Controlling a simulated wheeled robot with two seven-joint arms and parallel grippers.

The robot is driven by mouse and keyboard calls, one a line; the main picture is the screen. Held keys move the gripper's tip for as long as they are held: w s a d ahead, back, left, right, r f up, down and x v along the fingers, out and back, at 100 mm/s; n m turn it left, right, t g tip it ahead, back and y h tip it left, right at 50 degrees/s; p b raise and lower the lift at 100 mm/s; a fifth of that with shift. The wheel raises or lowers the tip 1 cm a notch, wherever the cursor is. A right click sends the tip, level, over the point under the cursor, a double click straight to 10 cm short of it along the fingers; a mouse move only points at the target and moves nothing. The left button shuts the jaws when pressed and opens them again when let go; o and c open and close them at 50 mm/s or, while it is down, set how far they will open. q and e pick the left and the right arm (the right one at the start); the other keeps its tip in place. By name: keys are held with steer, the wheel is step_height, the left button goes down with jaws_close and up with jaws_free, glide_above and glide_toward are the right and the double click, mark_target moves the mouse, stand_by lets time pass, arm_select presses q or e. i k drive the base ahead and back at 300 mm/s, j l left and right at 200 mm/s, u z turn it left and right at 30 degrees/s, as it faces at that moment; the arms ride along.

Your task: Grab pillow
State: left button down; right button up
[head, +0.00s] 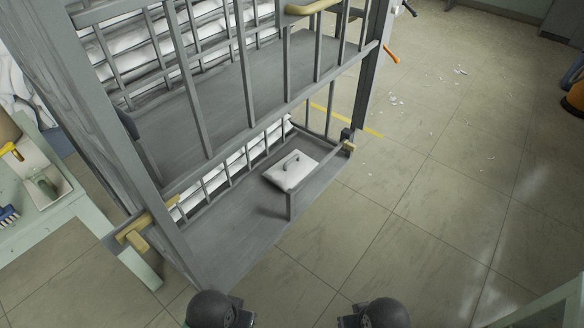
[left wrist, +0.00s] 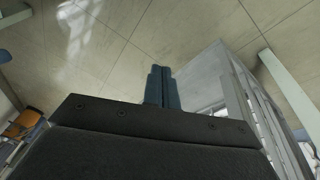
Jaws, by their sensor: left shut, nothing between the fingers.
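A small white pillow (head: 290,171) lies on the grey lower bunk (head: 235,232) in the head view, near the bunk's far right end. A small dark, bent object lies on top of it. My left gripper (left wrist: 162,72) shows in the left wrist view with its two blue-grey fingers together and empty. It is over open tiled floor, apart from the pillow, which I cannot make out in that view. In the head view only dark rounded parts of my arms show at the bottom edge, with no fingers. My right gripper is in neither view.
The grey bunk bed frame (head: 168,150) has rails and bars above the lower bunk. A pale green table (head: 45,222) with small items stands at the left. The tiled floor (head: 440,200) at the right is mostly clear, with scattered white scraps (head: 460,71).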

mark_target(290, 173)
steer(key=i+l+u, duration=0.1)
steer(key=i+l, duration=0.15)
steer(key=l, duration=0.15)
steer(key=i+l+u, duration=0.1)
steer(key=i+l, duration=0.2)
steer(key=l, duration=0.15)
steer(key=i+l+u, duration=0.1)
steer(key=l, duration=0.3)
steer(key=i+l, duration=0.35)
steer(key=l, duration=0.15)
steer(key=i+l+u, duration=0.15)
steer(key=l, duration=0.3)
steer(key=i+l+u, duration=0.1)
steer(key=i+l, duration=0.2)
steer(key=l, duration=0.2)
steer(key=i+l+u, duration=0.1)
steer(key=l, duration=0.4)
steer(key=i+l+u, duration=0.1)
steer(key=i+l, duration=0.15)
steer(key=l, duration=0.25)
